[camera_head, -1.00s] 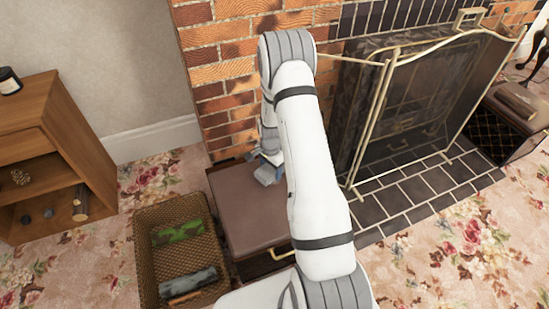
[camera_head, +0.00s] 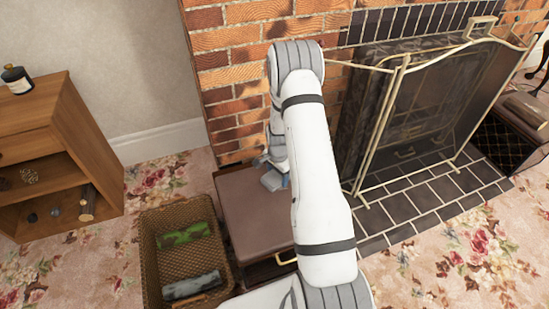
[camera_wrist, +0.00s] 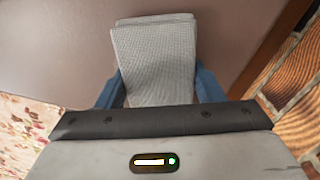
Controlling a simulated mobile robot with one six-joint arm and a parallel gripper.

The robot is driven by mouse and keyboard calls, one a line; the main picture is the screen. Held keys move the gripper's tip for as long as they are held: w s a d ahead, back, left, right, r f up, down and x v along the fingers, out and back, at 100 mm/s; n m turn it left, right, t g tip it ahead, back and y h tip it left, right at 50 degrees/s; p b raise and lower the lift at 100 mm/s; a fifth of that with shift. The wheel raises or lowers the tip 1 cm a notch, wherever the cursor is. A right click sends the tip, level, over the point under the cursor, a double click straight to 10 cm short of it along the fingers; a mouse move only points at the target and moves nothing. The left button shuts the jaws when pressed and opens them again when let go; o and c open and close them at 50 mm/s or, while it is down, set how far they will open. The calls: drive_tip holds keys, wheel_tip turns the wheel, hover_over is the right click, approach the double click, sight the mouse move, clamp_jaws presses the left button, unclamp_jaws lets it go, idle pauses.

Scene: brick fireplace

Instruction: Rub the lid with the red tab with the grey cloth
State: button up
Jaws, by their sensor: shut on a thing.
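My gripper (camera_wrist: 157,88) has blue fingers and is shut on the grey cloth (camera_wrist: 155,50), a folded, textured pad. In the head view the cloth (camera_head: 272,182) is at the far end of a brown lid (camera_head: 245,215), close to the brick wall. The cloth looks to be on or just above this lid; contact cannot be told. The lid's brown surface (camera_wrist: 60,45) also fills much of the wrist view. I see no red tab on it; my arm hides part of its right side.
A wicker basket (camera_head: 147,262) with a green item and a dark roll stands left of the box. A wooden shelf (camera_head: 100,150) stands further left. A brass-framed fire screen (camera_head: 425,105) is to the right. Another dark box (camera_head: 510,135) is at far right.

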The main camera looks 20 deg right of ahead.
drive_tip(key=r, duration=0.2)
drive_tip(key=shift+s+d+r, duration=0.1)
drive_tip(key=shift+d+r, duration=0.2)
drive_tip(key=shift+a+r+p, duration=0.35)
drive_tip(key=shift+r+p, duration=0.25)
drive_tip(key=shift+p, duration=0.1)
drive_tip(key=shift+r+p, duration=1.3)
drive_tip(key=shift+r, duration=0.9)
drive_tip(key=shift+a, duration=0.1)
